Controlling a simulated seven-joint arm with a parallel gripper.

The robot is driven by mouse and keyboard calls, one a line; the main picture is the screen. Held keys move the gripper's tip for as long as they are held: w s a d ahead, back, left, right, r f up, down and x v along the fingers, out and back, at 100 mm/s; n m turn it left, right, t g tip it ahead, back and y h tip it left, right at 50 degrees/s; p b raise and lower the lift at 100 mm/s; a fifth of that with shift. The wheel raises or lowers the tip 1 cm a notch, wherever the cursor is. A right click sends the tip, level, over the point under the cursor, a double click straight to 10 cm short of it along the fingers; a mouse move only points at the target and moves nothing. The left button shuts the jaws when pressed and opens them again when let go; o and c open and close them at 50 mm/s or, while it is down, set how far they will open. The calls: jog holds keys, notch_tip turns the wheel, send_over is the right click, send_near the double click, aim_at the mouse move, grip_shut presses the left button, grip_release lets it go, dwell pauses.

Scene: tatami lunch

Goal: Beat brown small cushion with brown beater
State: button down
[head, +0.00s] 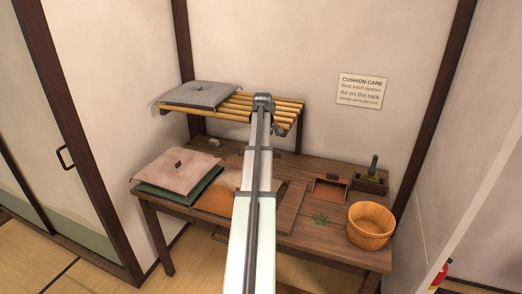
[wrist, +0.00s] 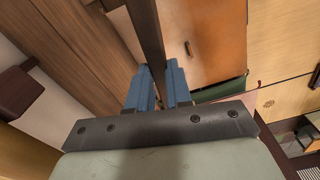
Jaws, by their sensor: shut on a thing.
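The brown small cushion (head: 213,201) lies flat on the wooden table, left of my arm, which hides part of it in the head view. In the wrist view the orange-brown cushion (wrist: 210,30) with a small dark tuft fills the top middle. My gripper (wrist: 158,80) has blue fingers shut on the brown beater (wrist: 147,30), a dark brown flat shaft. The shaft runs up out of the wrist view beside the cushion's left edge. Its far end is out of view, and I cannot tell whether it touches the cushion. The head view does not clearly show the fingers or beater.
A pinkish cushion (head: 178,169) lies on a green cushion (head: 184,199) at the table's left. A grey cushion (head: 202,95) lies on the bamboo rack (head: 180,109) above. A wooden bucket (head: 370,227), dustpan (head: 331,190) and dark planter box (head: 369,183) stand right. A sign hangs behind.

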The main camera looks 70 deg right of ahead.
notch_tip(320, 180, down, 8)
notch_tip(320, 180, up, 8)
jog(key=shift+r, duration=0.15)
dwell(0.4)
notch_tip(320, 180, down, 9)
jog(key=shift+f, duration=0.15)
notch_tip(320, 180, up, 9)
jog(key=shift+r, duration=0.15)
dwell(0.6)
